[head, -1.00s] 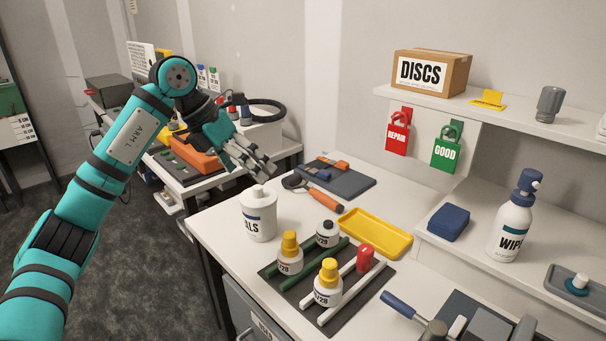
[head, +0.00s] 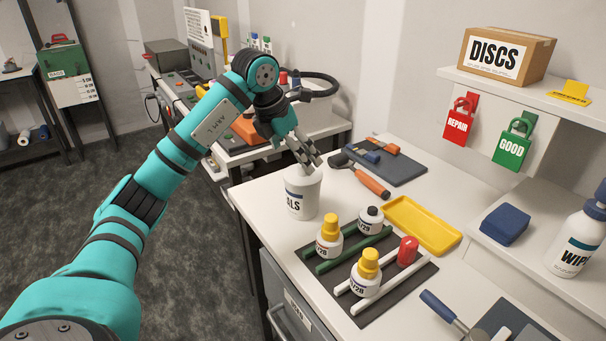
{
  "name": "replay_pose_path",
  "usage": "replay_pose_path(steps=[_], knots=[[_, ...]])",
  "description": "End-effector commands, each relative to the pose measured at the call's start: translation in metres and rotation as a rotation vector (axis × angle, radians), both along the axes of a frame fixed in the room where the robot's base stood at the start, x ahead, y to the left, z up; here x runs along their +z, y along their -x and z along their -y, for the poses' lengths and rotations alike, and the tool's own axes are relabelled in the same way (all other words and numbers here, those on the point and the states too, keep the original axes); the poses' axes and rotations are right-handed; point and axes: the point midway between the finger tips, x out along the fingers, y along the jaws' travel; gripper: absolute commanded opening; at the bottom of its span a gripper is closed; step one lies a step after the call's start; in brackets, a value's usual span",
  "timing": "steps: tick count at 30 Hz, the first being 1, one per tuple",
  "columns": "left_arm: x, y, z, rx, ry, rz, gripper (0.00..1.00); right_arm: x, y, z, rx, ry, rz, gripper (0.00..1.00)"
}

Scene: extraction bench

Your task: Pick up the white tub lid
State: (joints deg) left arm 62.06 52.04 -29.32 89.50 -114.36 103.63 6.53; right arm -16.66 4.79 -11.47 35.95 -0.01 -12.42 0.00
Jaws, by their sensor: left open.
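The white tub (head: 302,199) stands upright on the white bench near its left edge, its label partly readable as "ALS". Its white lid (head: 298,176) sits on top. The lid's knob is hidden behind my fingers. My left gripper (head: 306,160) is open, pointing down, with its fingertips right over the lid. I cannot tell whether the fingers touch the lid. My right gripper is not in view.
A dark mat (head: 403,290) with rails and several small bottles lies in front of the tub. A yellow tray (head: 424,226) and an orange-handled tool (head: 371,182) lie to the right. A rear bench (head: 236,152) stands behind my arm.

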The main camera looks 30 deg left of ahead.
Motion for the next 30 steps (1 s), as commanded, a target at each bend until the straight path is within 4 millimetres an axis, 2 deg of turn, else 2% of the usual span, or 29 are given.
replay_pose_path(steps=[12,20,23,30], knots=[[-0.042,-0.024,0.009,0.000,0.002,-0.001,1.00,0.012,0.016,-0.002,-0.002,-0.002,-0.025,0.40],[-0.046,-0.026,0.009,0.000,0.000,0.001,1.00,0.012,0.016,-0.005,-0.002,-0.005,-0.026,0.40],[-0.046,-0.026,0.009,0.000,0.000,0.001,0.90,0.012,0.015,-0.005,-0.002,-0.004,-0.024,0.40],[-0.046,-0.025,0.008,0.000,0.000,0.000,0.58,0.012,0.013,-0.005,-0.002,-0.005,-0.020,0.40]])
